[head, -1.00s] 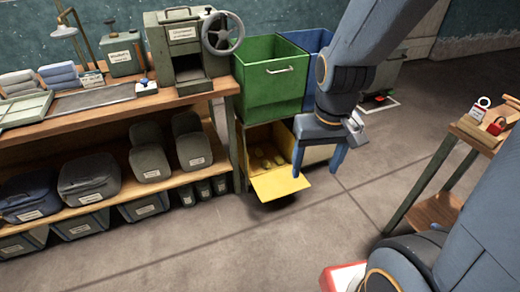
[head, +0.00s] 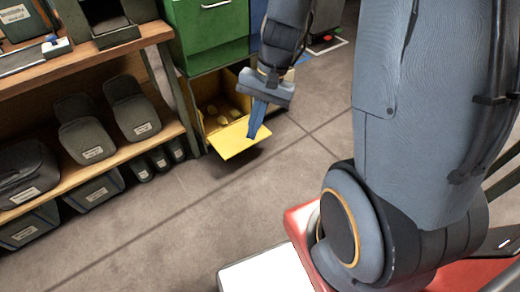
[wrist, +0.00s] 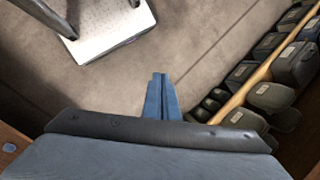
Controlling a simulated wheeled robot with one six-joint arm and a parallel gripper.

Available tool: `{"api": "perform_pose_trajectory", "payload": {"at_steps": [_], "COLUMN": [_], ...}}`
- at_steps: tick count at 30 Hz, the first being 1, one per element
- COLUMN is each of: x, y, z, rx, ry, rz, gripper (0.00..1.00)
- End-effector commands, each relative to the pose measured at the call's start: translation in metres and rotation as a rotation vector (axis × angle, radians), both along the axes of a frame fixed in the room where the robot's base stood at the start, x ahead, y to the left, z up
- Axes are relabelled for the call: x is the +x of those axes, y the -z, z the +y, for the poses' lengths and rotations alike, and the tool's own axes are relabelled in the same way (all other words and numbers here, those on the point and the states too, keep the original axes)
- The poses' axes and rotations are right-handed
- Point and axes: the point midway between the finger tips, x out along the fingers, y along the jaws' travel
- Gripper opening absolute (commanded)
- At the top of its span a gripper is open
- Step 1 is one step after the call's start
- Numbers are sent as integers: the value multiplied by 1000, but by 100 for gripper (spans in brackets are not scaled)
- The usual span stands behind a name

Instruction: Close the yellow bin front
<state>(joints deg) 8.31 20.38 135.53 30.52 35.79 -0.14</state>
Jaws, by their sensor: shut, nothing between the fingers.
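The yellow bin front (head: 228,141) hangs open in the head view, folded down and out from the low bin under the green one. Its inner face is up. Several small yellowish items (head: 222,115) lie in the open bin behind it. My gripper (head: 252,136) points down at the right part of the open front, fingers together and empty. The fingers cover part of the front's right edge; I cannot tell whether they touch it. In the wrist view my shut gripper (wrist: 160,77) is over bare floor, and the yellow front is not visible.
The green bin (head: 208,32) stands above the yellow one. A wooden shelf (head: 150,138) with dark bags and small bins is close on the left; its bags also show in the wrist view (wrist: 272,97). The floor (head: 200,215) in front is clear.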

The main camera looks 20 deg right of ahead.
Motion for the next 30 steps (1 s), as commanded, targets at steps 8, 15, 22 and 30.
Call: {"api": "perform_pose_trajectory", "payload": {"at_steps": [8,15,22,30], "x": [61,122,186,258], "y": [110,197,283,392], "z": [9,6,-12,-57], "rx": [197,376,552,758], "ry": [338,631,910,1241], "rz": [122,193,230,228], "gripper": [0,0,0,0]}}
